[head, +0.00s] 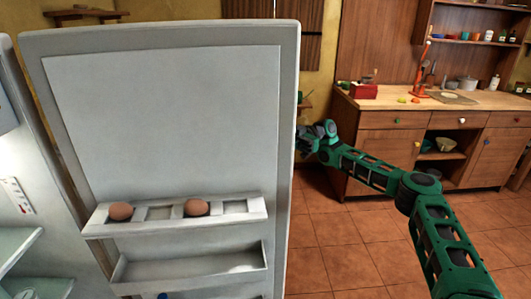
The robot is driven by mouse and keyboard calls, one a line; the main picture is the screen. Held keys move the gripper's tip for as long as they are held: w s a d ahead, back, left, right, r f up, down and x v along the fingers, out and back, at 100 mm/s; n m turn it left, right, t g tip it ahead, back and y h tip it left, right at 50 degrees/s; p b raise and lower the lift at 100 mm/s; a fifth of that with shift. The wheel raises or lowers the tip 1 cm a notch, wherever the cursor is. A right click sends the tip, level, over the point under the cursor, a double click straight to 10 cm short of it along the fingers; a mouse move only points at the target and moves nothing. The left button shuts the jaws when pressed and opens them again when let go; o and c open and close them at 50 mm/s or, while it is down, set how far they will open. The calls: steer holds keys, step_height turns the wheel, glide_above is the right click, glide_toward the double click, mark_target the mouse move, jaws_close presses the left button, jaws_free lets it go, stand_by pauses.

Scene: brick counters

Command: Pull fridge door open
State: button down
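The fridge door (165,120) stands open, with its pale inner side facing me. The lit fridge interior (22,190) shows at the left edge. The door's egg shelf (245,209) holds two brown eggs, one on the left (121,211) and one near the middle (196,207). My green arm reaches in from the lower right. My gripper (303,140) is at the door's right edge, partly behind it. Its fingertips and the door handle are hidden, so I cannot tell whether it grips anything.
A wooden counter (450,104) with a sink area stands at the back right, with a red box (363,91) and small items on it. Wall shelves (475,42) are above it. The tiled floor (345,245) between door and counter is clear apart from my arm.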

steer(key=shift+a+f, duration=0.15)
steer(key=shift+a, duration=0.1)
steer(key=c, duration=1.7)
jaws_free()
steer(key=shift+a, duration=0.15)
steer(key=shift+w+d, duration=0.15)
steer(key=shift+d, duration=0.05)
steer(key=shift+v, duration=5.4)
steer(key=shift+w+a, duration=0.1)
steer(key=shift+w, duration=0.05)
